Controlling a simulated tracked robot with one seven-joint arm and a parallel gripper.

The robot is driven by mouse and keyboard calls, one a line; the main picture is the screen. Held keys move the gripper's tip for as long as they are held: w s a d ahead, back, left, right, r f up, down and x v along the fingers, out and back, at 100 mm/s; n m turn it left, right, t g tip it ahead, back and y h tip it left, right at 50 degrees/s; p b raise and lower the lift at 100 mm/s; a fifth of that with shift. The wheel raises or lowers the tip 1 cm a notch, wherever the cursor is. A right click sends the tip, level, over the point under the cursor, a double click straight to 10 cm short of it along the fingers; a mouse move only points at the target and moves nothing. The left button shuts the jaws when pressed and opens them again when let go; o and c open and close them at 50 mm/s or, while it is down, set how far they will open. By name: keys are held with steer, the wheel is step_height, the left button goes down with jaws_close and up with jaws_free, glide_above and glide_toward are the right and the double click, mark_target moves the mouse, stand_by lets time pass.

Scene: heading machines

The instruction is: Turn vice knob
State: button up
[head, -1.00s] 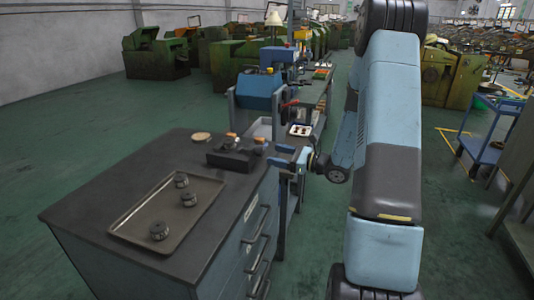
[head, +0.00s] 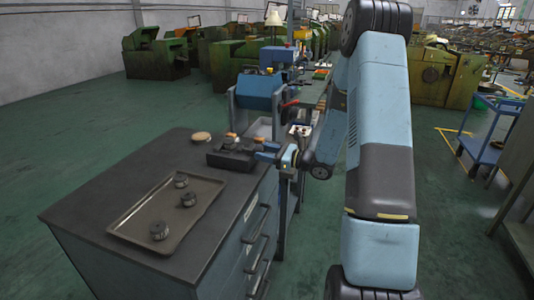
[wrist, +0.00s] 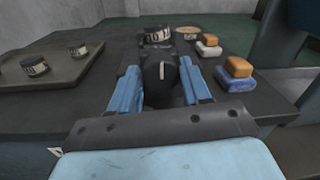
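The dark vice (head: 228,158) sits near the right edge of the cabinet top. Its dark round knob (wrist: 161,72), with a pale line on its face, points towards me in the wrist view. My gripper (wrist: 160,66) has its two blue fingers on either side of the knob. The fingers are apart, and narrow gaps seem to show beside the knob; contact cannot be told. In the head view my gripper (head: 266,151) reaches the vice from the right, and the knob is hidden there. A dark ribbed round part (wrist: 155,36) shows at the vice, beyond the knob.
A tray (head: 122,232) with three dark round parts lies on the cabinet top (head: 85,195). A tan disc (head: 200,136) lies behind the vice. Two orange-topped blocks (wrist: 238,67) (wrist: 208,43) stand right of the knob in the wrist view. A blue machine (head: 257,90) stands behind.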

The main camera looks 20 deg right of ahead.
steer(key=c, duration=0.6)
steer(key=shift+d, duration=0.25)
steer(key=shift+a, duration=0.15)
steer(key=m, duration=0.8)
steer(key=shift+w+r+g, duration=0.1)
steer(key=shift+g, duration=0.2)
steer(key=m, duration=0.4)
steer(key=shift+m+g, duration=0.3)
steer(key=m, duration=0.3)
steer(key=shift+m, duration=0.4)
